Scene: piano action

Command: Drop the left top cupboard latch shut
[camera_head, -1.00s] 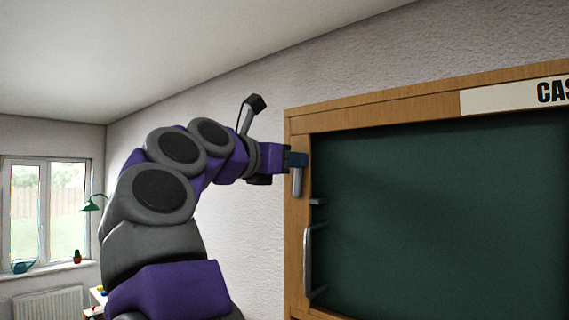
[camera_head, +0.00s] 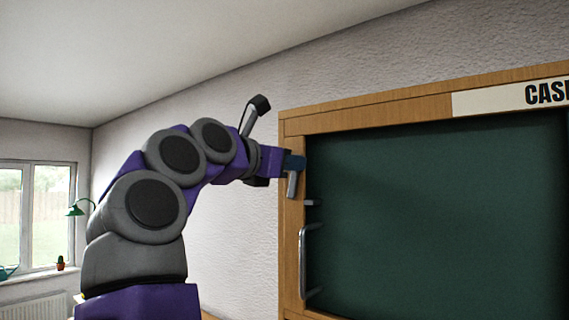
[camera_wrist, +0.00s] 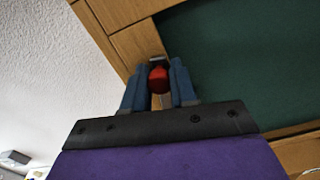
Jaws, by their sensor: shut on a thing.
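The cupboard (camera_head: 420,108) has a wooden frame around a dark green door panel (camera_head: 430,200). On the left frame edge near the top is a grey metal latch (camera_head: 292,186), hanging down below my gripper (camera_head: 293,163). In the wrist view my gripper (camera_wrist: 159,88) has its two blue fingers on either side of a red knob (camera_wrist: 159,79), with grey metal of the latch behind it. The fingers are shut on the latch knob. In the head view the fingers hide the upper part of the latch.
A small grey catch (camera_head: 312,203) and a long metal handle (camera_head: 304,262) sit on the door's left side below the latch. A white label (camera_head: 510,97) is on the top rail. A window (camera_head: 35,215) and a green lamp (camera_head: 80,207) are far left.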

